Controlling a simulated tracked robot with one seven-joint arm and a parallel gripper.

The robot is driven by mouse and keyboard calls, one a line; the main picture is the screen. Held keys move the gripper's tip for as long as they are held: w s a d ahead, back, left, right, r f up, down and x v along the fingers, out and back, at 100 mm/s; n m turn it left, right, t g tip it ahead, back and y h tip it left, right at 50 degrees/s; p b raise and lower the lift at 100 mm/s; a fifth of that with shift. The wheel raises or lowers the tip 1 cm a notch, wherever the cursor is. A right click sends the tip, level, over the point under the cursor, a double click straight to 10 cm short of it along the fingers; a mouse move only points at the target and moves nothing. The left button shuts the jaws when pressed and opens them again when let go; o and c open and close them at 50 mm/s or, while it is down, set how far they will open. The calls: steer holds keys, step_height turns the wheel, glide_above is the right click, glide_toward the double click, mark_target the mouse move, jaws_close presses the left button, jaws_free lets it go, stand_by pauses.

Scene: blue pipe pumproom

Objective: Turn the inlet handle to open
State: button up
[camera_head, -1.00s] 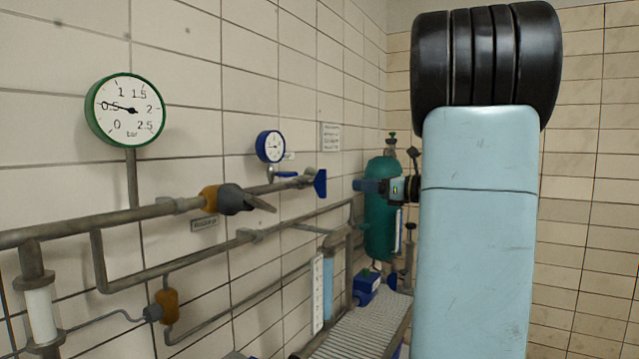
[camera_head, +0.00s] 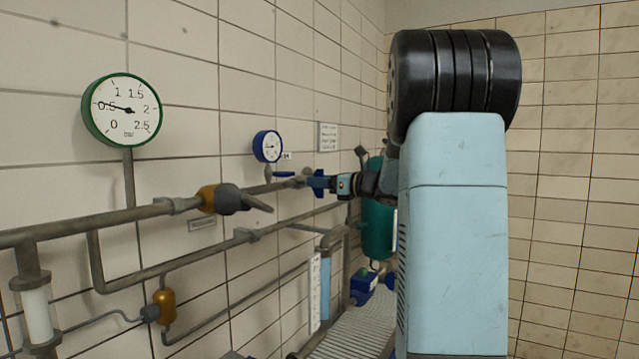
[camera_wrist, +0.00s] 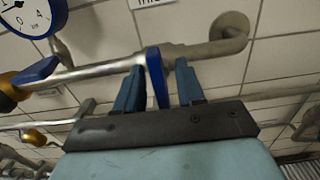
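A blue handle (camera_wrist: 155,77) sits on the grey upper pipe (camera_wrist: 200,54) in the wrist view, seen nearly edge-on. I cannot read a label naming it as the inlet handle. My gripper (camera_wrist: 159,66) is open, with its two blue fingers on either side of this handle. The left finger is close to it or touching; a gap shows between it and the right finger. In the head view, my gripper (camera_head: 320,180) is at the pipe's far end and partly covers the blue handle.
A blue-rimmed gauge (camera_head: 267,146) and a blue lever (camera_wrist: 36,71) are left of my gripper. A grey-levered orange valve (camera_head: 222,199) is nearer on the pipe. A green-rimmed gauge (camera_head: 122,110) is on the tiled wall. A green cylinder (camera_head: 377,222) stands behind the arm.

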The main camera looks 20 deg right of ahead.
steer(key=shift+c, duration=0.4)
jaws_close()
steer(key=shift+a+n, duration=0.1)
steer(key=shift+n, duration=0.3)
steer(key=n, duration=0.3)
steer(key=shift+a+n, duration=0.1)
steer(key=shift+n, duration=0.2)
steer(key=n, duration=0.4)
steer(key=shift+s+a+f+n, duration=0.1)
steer(key=shift+n, duration=0.2)
steer(key=shift+a+f+n, duration=0.1)
steer(key=shift+f+n, duration=0.05)
steer(key=shift+n, duration=1.35)
steer(key=shift+d+f+n, duration=0.1)
steer(key=shift+f+n, duration=0.1)
steer(key=shift+n, duration=1.3)
steer(key=shift+a+f+n, duration=0.1)
steer(key=shift+f+n, duration=0.05)
steer(key=shift+n, duration=1.35)
steer(key=shift+s+f, duration=0.1)
